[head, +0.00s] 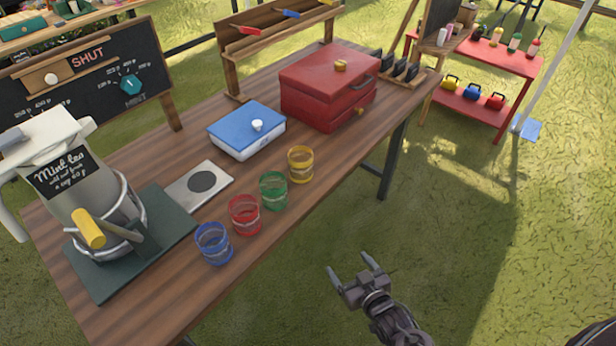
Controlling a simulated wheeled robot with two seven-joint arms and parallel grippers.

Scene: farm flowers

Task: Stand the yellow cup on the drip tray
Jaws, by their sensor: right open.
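The yellow cup (301,170) stands upright on the wooden table, at the far right end of a row with a green cup (273,192), a red cup (244,216) and a blue cup (213,246). A flat grey plate with a dark disc (187,195) lies left of the cups, beside a dark green board (173,222) under the tea urn. I cannot tell for sure which of these is the drip tray; both have bare room. My right gripper (351,268) is open and empty, off the table's near edge, below and right of the yellow cup. My left gripper is out of view.
The tea urn (98,140) with a yellow tap handle (88,229) stands at left. A blue-lidded box (246,130) and a red box (328,88) stand behind the cups. Chalkboards and a wooden rack line the back. Grass is open at right.

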